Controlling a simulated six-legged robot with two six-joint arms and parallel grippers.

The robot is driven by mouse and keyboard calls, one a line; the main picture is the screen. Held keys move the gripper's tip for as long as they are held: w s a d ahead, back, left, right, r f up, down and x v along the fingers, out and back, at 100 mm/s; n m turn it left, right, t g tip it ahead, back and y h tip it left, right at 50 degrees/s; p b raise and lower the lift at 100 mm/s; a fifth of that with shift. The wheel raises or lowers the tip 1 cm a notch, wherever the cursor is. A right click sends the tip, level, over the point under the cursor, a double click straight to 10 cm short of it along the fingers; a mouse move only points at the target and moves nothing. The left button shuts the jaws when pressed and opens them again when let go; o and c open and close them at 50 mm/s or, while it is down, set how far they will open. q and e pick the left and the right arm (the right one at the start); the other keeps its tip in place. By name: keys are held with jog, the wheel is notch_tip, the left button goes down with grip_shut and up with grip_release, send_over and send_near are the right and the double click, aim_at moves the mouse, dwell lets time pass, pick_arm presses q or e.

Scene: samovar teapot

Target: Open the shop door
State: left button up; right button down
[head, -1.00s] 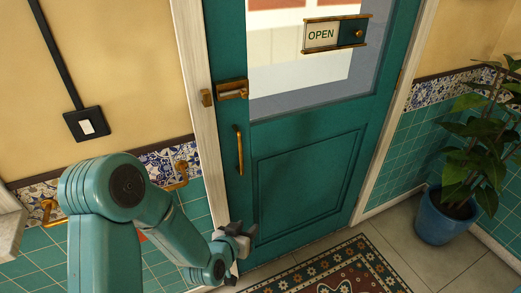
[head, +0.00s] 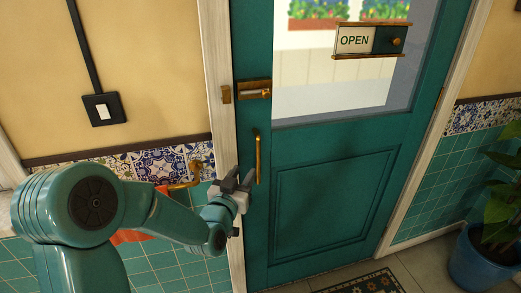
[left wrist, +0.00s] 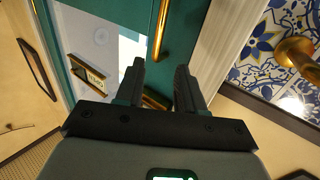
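The green shop door (head: 330,200) stands shut in its pale frame, with a glass pane in its upper part. A vertical brass handle (head: 258,158) is on its left side, below a brass latch (head: 255,90). My left gripper (head: 238,178) is just left of the handle, apart from it, in front of the door frame's edge. In the left wrist view my left gripper (left wrist: 158,75) has its two dark fingers spread with nothing between them; the handle (left wrist: 160,32) shows beyond the fingertips. My right gripper is not in view.
A brass OPEN sign (head: 368,40) is on the glass. A brass wall hook (head: 193,175) sticks out left of the door near my arm. A potted plant (head: 485,255) stands at the right, and a patterned mat (head: 365,283) lies before the door.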

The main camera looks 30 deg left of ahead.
aim_at(258, 151)
pick_arm(q)
jog(key=p+x, duration=0.2)
jog(key=x, duration=1.1)
jog(key=shift+d, duration=0.15)
grip_shut()
